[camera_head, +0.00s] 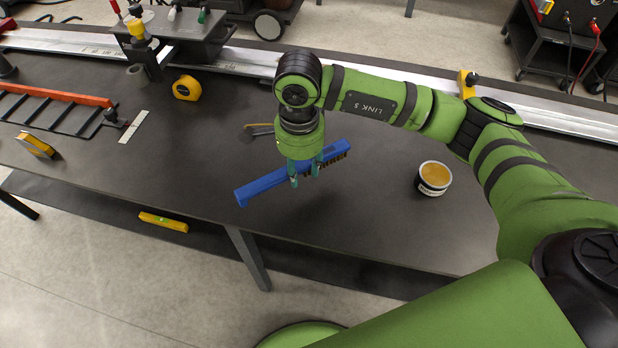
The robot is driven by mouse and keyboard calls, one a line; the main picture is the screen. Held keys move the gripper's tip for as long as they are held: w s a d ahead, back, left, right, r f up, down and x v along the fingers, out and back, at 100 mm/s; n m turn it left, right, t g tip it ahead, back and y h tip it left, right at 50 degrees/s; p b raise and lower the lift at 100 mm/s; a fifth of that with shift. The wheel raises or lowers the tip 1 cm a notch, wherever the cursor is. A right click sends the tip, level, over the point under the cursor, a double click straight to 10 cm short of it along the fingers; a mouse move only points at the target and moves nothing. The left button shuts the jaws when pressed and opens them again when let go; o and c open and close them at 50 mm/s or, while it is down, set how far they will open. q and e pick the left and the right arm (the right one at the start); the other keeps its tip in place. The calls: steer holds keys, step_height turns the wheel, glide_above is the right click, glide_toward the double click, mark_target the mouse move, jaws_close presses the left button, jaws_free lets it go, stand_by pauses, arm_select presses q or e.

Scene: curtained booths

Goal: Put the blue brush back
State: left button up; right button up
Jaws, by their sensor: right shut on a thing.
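The blue brush (265,184) has a long blue handle and dark bristles towards its right end. It is at the middle of the dark table (370,225), slanting up to the right. My right gripper (305,177) comes down from above and is shut on the brush near its middle. I cannot tell whether the brush touches the table or is held just above it. My left gripper is not in view.
An open tin (434,178) stands right of the brush. A scraper-like tool (258,130) lies behind it. A yellow tape measure (187,88), an orange-edged rack (60,97) and a white strip (133,127) are at the left. The table's front middle is clear.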

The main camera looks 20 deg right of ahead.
mark_target(309, 192)
steer(key=shift+s+d+f, duration=0.45)
steer(key=shift+s+d, duration=0.05)
steer(key=shift+d, duration=0.15)
steer(key=shift+f, duration=0.25)
steer(key=shift+f+p, duration=0.35)
steer(key=shift+f, duration=1.6)
steer(key=o, duration=1)
steer(key=shift+r, duration=0.1)
step_height(309, 192, up, 12)
steer(key=shift+r+b, duration=0.1)
steer(key=shift+b, duration=0.3)
